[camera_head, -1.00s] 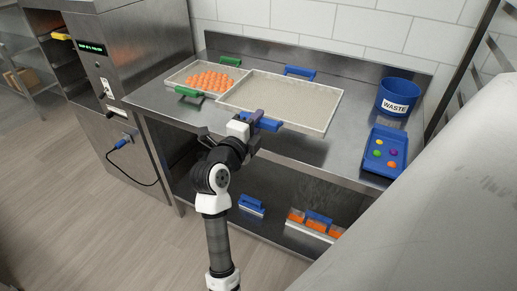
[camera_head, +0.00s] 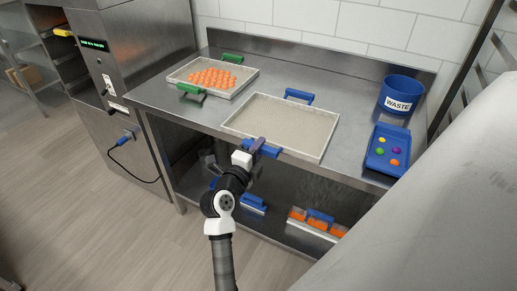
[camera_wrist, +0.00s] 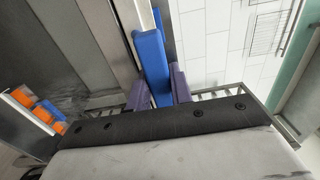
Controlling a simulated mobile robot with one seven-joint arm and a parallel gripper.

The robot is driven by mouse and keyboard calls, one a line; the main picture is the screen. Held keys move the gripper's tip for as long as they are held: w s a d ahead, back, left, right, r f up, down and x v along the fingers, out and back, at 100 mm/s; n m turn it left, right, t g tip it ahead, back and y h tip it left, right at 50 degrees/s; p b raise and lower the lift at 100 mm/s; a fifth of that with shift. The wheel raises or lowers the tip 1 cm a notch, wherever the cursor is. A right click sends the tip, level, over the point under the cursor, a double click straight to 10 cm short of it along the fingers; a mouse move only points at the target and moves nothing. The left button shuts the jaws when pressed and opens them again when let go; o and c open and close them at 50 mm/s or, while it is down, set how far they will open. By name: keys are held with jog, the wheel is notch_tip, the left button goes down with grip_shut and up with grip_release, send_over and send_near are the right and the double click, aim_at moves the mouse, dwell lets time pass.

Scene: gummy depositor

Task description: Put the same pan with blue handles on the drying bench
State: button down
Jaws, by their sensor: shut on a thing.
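The pan with blue handles (camera_head: 300,118) is a pale, shallow rectangular tray in the head view. It is at the middle of the steel bench (camera_head: 350,165), with its near edge at the bench's front edge. I cannot tell whether it rests on the top or hangs just above it. My gripper (camera_head: 257,146) is shut on its near blue handle (camera_head: 268,151). In the wrist view the handle (camera_wrist: 152,62) is between the purple fingers (camera_wrist: 160,90). The far blue handle (camera_head: 299,95) is free.
A green-handled pan (camera_head: 240,88) of orange gummies sits at the bench's left. A blue waste bin (camera_head: 398,96) and a blue tray (camera_head: 375,150) with several coloured candies stand at the right. Blue-handled tools (camera_head: 318,222) lie on the lower shelf. A steel machine (camera_head: 140,85) stands at left.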

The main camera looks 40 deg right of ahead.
jog(key=c, duration=1.3)
grip_release()
jog(key=shift+f, duration=0.1)
jog(key=shift+o, duration=0.2)
jog(key=shift+a, duration=0.25)
jog(key=b+v, duration=0.2)
jog(key=v, duration=0.9)
jog(key=shift+a+r, duration=0.25)
